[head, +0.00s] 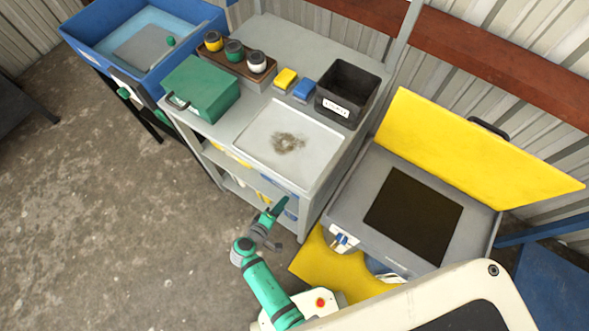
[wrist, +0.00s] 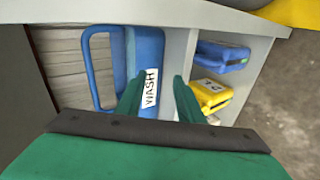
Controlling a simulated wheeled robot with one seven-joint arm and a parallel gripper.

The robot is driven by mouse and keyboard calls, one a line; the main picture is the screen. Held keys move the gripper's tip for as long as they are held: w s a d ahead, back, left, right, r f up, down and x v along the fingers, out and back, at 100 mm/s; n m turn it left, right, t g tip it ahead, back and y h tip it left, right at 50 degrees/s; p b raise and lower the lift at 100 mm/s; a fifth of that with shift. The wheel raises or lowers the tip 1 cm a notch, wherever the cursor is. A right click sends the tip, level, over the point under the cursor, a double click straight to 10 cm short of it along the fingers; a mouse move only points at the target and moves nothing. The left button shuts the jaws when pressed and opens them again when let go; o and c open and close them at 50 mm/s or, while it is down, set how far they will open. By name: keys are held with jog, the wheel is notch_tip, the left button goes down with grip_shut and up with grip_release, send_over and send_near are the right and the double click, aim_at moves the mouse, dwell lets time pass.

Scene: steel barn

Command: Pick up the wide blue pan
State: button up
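A blue vessel with a large loop handle and a WASH label (wrist: 147,55) stands in the shelf unit in the wrist view. A smaller blue object (wrist: 222,57) lies in the compartment to its right, above a yellow labelled one (wrist: 210,95). I cannot tell for sure which blue object is the wide pan. My gripper (wrist: 158,95) is open, its two green fingers apart and pointing toward the WASH vessel; nothing shows held between them. In the head view my gripper (head: 274,212) is low beside the shelf unit's front right corner. The shelf contents are mostly hidden there.
A grey-topped bench (head: 234,133) carries a green box (head: 205,88), a white tray (head: 265,150) and a black bin (head: 340,98). A blue tub (head: 100,45) is at the back left. A grey case with a yellow lid (head: 460,150) is right.

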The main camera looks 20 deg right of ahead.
jog(key=w+r+m+h, duration=0.1)
jog(key=w+r+h, duration=0.4)
jog(key=w+r, duration=0.4)
jog(key=shift+m+h, duration=0.3)
jog(key=x, duration=1.1)
jog(key=shift+w+d+r, duration=0.1)
jog(key=shift+d+r, duration=0.15)
grip_shut()
jog(key=shift+r, duration=0.1)
dwell(0.4)
